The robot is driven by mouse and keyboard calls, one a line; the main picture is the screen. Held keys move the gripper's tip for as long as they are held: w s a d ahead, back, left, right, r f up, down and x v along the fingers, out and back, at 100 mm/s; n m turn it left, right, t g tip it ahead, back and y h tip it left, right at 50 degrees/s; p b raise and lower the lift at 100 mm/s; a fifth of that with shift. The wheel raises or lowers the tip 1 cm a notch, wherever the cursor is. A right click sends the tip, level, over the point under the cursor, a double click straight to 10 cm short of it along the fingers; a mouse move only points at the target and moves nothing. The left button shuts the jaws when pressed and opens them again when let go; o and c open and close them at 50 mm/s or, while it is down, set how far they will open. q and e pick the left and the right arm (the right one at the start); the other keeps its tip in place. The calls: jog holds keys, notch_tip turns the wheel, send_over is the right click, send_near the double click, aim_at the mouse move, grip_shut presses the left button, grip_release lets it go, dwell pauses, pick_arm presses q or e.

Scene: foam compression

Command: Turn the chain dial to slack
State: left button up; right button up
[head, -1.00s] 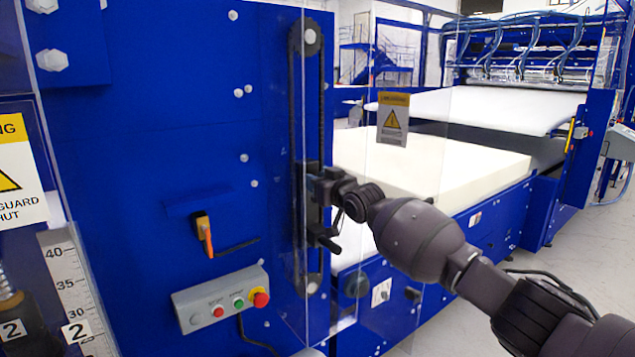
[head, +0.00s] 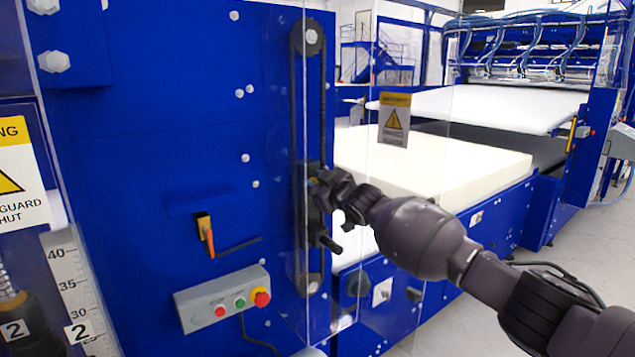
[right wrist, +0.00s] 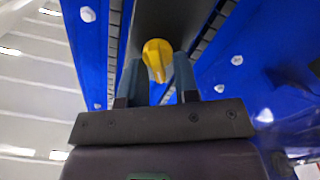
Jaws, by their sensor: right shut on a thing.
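The chain dial is a small yellow knob (right wrist: 157,60), seen between the two fingers in the right wrist view. My right gripper (right wrist: 157,82) is shut on it. In the head view my right gripper (head: 318,188) is at the blue machine's right edge, by the middle of the chain run, and mostly hides the dial. The dark chain (head: 294,120) loops between an upper sprocket (head: 311,38) and a lower one (head: 313,283). I cannot read any dial marking. My left gripper is not in view.
A clear guard panel with a warning label (head: 394,121) stands near my right arm. A grey button box (head: 222,298) and an orange-handled switch (head: 204,232) are on the blue panel to the left. A cream foam block (head: 430,165) lies on the conveyor behind.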

jog(key=shift+n, duration=0.7)
jog(key=o, duration=0.6)
jog(key=shift+s, duration=0.1)
jog(key=shift+b+v, duration=1.15)
jog(key=shift+v, duration=4.25)
